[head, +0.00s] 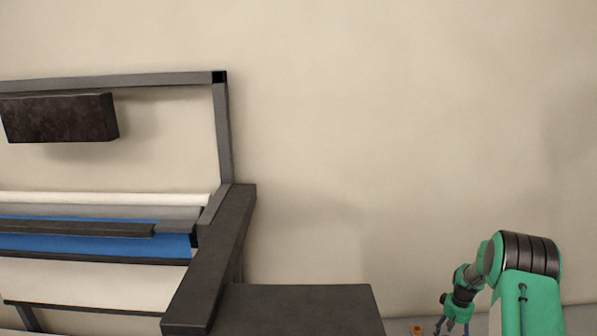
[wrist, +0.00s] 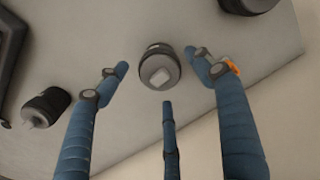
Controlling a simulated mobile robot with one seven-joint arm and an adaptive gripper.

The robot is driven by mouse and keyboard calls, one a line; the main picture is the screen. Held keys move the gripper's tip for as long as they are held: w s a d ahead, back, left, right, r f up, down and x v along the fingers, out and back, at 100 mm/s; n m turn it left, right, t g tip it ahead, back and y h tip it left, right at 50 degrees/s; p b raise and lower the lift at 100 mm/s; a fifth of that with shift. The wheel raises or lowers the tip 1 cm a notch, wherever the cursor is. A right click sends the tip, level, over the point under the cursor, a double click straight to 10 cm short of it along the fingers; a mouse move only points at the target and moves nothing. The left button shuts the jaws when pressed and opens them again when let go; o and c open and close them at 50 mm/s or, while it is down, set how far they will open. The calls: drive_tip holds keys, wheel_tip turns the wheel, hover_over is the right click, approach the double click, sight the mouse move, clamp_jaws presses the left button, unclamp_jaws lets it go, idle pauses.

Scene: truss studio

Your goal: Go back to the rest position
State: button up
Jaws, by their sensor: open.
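My gripper (head: 451,327) hangs low at the right of the head view, at the end of my green arm, cut off by the bottom edge. In the wrist view its three blue fingers (wrist: 160,76) are spread open with nothing held between them. The rest position itself is not marked in either view.
A dark workbench (head: 290,308) stands bottom centre, beside a grey frame (head: 224,135) with rolls, including a blue one (head: 90,241). A small orange thing (head: 417,329) lies low near my gripper. The wrist view shows another dark cylinder (wrist: 46,106) at left. The wall right of the frame is bare.

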drive_tip(key=shift+f, duration=0.85)
drive_tip(key=shift+w, duration=0.1)
drive_tip(key=shift+r, duration=1.55)
drive_tip(key=shift+s+a+b, duration=0.1)
drive_tip(key=shift+s+b, duration=0.2)
drive_tip(key=o, duration=0.8)
drive_tip(key=shift+o, duration=0.2)
drive_tip(key=shift+s+r, duration=0.1)
